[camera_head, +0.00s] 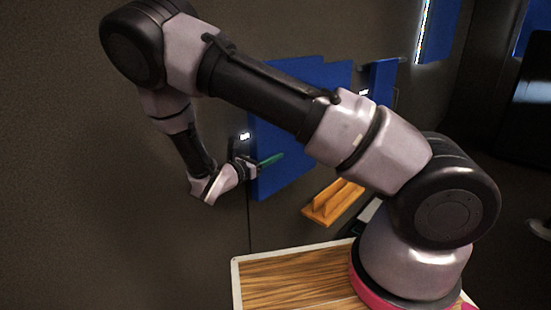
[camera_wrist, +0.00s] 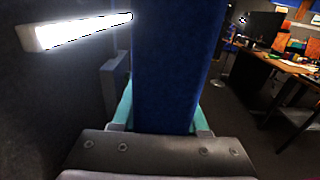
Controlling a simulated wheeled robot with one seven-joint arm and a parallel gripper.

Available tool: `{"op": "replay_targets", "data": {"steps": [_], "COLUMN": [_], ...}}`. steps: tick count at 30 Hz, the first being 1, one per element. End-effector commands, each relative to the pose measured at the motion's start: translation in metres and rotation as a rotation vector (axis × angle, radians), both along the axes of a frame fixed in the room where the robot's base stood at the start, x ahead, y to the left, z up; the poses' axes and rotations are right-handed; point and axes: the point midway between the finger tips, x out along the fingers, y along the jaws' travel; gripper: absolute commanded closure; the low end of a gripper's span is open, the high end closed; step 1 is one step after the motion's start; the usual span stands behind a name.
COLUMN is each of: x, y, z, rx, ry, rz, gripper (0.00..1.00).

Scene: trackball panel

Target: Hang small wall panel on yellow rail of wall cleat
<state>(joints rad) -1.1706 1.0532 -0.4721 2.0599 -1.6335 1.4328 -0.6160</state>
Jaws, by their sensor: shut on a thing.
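The small wall panel (camera_head: 281,178) is a blue board, upright near the dark wall in the head view and partly hidden by my arm. My gripper (camera_head: 268,160) is at its left part, with a green finger showing against its face. In the wrist view, my gripper (camera_wrist: 163,117) has its teal fingers on both sides of the blue panel (camera_wrist: 175,65) and is shut on it. An orange-yellow wooden ledge with a raised strip (camera_head: 332,201), below and right of the panel, may be the wall cleat with its rail. I cannot tell whether panel and ledge touch.
A narrower blue board (camera_head: 382,80) stands right of the panel. A wood-topped surface (camera_head: 290,278) lies below. A bright light bar (camera_wrist: 80,31) is at the upper left of the wrist view. A cluttered desk (camera_wrist: 275,67) stands far right there.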

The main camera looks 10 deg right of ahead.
Motion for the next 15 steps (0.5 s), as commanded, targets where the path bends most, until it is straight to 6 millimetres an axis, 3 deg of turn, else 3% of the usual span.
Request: {"op": "replay_targets", "data": {"steps": [4, 15], "x": [0.01, 0.008], "y": [0.006, 0.005], "z": [0.001, -0.021], "rx": [0.0, -0.002], "ry": [-0.003, -0.001], "rz": [-0.001, -0.002], "gripper": [1.0, 1.0]}}
